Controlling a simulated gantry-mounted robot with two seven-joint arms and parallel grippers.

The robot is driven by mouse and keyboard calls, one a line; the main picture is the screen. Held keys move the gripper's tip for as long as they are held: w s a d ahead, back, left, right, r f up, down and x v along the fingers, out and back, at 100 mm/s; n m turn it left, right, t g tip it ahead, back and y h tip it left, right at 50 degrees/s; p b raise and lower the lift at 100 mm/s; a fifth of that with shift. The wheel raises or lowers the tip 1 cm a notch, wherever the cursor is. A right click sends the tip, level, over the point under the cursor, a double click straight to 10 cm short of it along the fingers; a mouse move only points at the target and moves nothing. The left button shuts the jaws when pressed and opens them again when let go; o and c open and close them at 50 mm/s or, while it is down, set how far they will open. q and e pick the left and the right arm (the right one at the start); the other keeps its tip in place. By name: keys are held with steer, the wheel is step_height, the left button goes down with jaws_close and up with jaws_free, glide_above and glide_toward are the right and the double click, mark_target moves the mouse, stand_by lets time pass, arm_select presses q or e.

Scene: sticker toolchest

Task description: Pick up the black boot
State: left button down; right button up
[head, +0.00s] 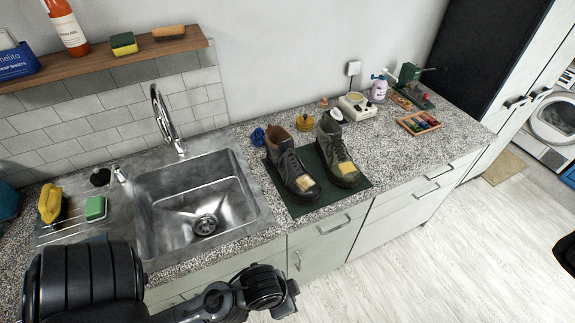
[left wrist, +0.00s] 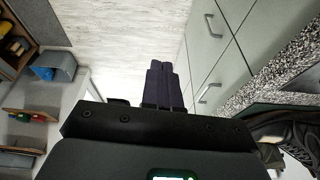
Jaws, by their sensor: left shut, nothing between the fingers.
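The black boot (head: 291,172) stands upright on a dark green mat (head: 300,207) on the counter, right of the sink. It has a brown lining and a yellowish patch on its toe. An olive-green boot (head: 335,150) with a similar patch stands close on its right. My left gripper (left wrist: 165,68) is shut and empty in the left wrist view, in front of the cabinet fronts and floor. In the head view its arm is at the bottom, below the counter's front edge and apart from the boots. A dark boot-like shape (left wrist: 285,132) shows at the right of the left wrist view.
The metal sink (head: 195,195) and faucet (head: 164,120) are left of the mat. A blue object (head: 257,137) and small tins (head: 300,122) stand behind the boots. A wooden tray (head: 418,123) lies to the right. The counter right of the mat is largely clear.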

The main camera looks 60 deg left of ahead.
arm_select(q)
steer(key=c, duration=1.8)
jaws_free()
steer(key=shift+c, duration=0.2)
steer(key=o, duration=0.7)
steer(key=shift+o, duration=0.2)
